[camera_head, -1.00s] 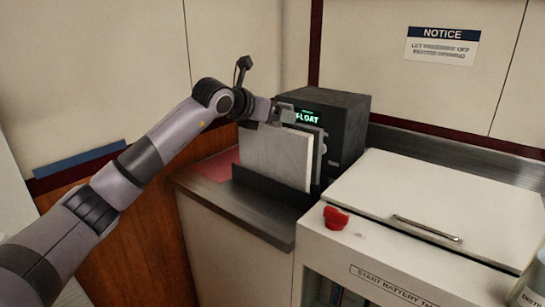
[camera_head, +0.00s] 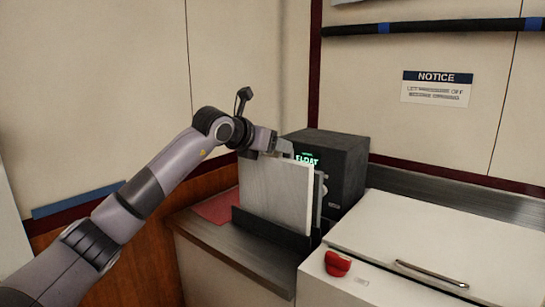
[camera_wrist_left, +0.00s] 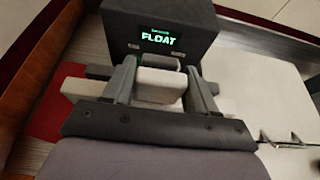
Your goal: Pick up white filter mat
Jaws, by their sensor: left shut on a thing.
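The white filter mat (camera_head: 273,192) is a flat, pale panel standing upright in the head view. Its lower part is hidden behind the dark front plate of a holder (camera_head: 268,230). My left gripper (camera_head: 287,150) is at the mat's top edge and is shut on it. In the left wrist view the fingers of my left gripper (camera_wrist_left: 160,88) have a pale piece of the mat (camera_wrist_left: 158,80) between them. My right gripper is in neither view.
A black box with a green "FLOAT" display (camera_head: 345,165) stands close behind the mat. A white lidded cabinet (camera_head: 440,235) with a metal handle and a red knob (camera_head: 337,263) is at right. A red mat (camera_head: 218,207) lies left of the holder.

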